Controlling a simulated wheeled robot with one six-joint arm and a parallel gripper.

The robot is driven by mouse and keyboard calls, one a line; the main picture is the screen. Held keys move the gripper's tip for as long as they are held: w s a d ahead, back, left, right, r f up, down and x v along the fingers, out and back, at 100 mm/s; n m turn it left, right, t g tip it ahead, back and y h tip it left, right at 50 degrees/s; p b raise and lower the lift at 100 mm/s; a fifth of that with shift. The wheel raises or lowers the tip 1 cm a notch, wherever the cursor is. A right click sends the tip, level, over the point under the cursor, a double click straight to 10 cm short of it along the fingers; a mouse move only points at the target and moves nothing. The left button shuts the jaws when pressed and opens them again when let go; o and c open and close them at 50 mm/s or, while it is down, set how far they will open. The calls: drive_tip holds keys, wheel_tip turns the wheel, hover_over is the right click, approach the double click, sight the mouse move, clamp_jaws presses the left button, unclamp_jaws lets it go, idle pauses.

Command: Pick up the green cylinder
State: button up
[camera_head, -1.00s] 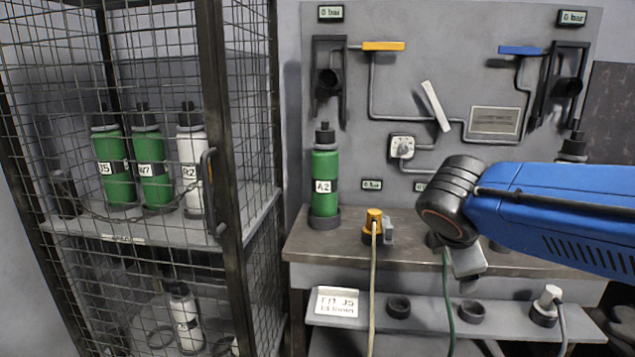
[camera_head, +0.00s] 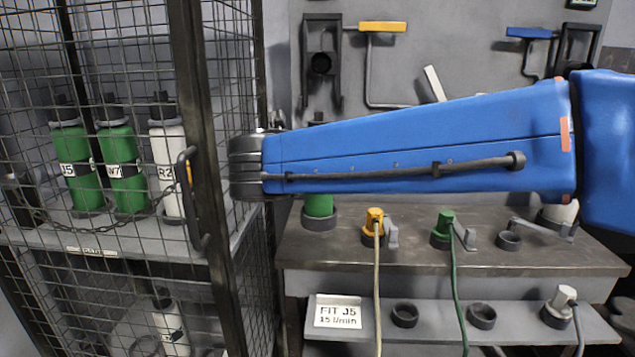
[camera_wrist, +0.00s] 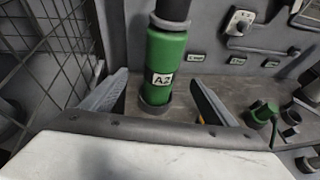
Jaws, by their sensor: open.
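A green cylinder labelled A2 (camera_wrist: 163,62) stands upright on the bench in the wrist view. In the head view my blue arm hides most of it; its green lower part (camera_head: 319,206) shows below the arm. My gripper (camera_wrist: 160,82) is open, its two fingers apart on either side of the A2 cylinder in the picture; I cannot tell how near they are in depth. Two more green cylinders, labelled J5 (camera_head: 78,168) and N7 (camera_head: 121,168), stand on the cage shelf beside a white cylinder labelled R2 (camera_head: 168,168).
The wire cage's dark frame and handle (camera_head: 192,200) stand left of the bench (camera_head: 400,258). An orange connector (camera_head: 375,221) and a green connector (camera_head: 444,228) with hoses stand on the bench. A sign (camera_head: 338,312) below reads "FIT J5 15 l/min". Empty black rings (camera_head: 404,314) sit on the lower shelf.

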drive_tip(key=x, duration=1.5)
drive_tip(key=shift+w+d+f, duration=0.15)
clamp_jaws()
